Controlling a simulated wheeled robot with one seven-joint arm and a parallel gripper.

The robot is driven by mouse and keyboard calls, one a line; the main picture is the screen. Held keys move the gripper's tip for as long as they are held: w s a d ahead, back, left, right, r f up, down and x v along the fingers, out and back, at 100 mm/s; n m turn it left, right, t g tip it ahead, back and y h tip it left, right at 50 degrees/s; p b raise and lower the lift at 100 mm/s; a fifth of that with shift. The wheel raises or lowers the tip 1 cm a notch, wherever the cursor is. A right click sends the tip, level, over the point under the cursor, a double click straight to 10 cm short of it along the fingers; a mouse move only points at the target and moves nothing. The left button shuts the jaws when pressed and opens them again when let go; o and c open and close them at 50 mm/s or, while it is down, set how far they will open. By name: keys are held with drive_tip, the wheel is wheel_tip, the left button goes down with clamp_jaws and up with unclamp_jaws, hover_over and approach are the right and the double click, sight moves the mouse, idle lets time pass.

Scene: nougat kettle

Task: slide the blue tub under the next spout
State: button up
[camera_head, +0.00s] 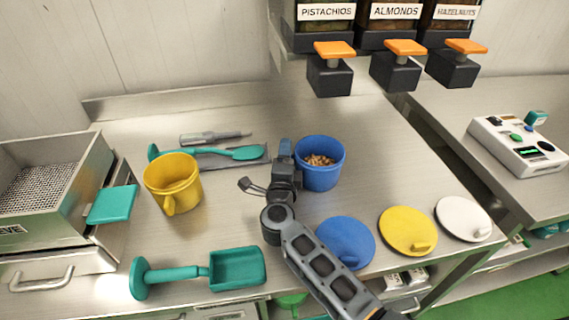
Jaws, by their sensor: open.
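The blue tub (319,177) stands upright on the steel table, with light brown pieces, likely nuts, in its bottom. It is nearest in the picture to the spout labelled PISTACHIOS (330,77), a little left of and below it. The ALMONDS spout (397,72) is to the right, then the HAZELNUTS spout (455,69). My gripper (265,165) is open at the tub's left side. One finger lies beside the tub wall; whether it touches cannot be told. The other finger points away to the left.
A yellow tub (173,183), a teal spatula (235,153) and a teal scoop (237,269) are to the left. Blue (345,243), yellow (408,231) and white (463,219) lids lie in front. The table right of the blue tub is clear up to its edge.

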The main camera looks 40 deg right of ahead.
drive_tip(key=shift+d, duration=0.1)
drive_tip(key=shift+c, duration=0.2)
clamp_jaws()
drive_tip(key=shift+o, duration=0.7)
unclamp_jaws()
drive_tip(key=shift+b+v, duration=0.3)
drive_tip(key=shift+v, duration=3.55)
drive_tip(key=shift+s, duration=0.1)
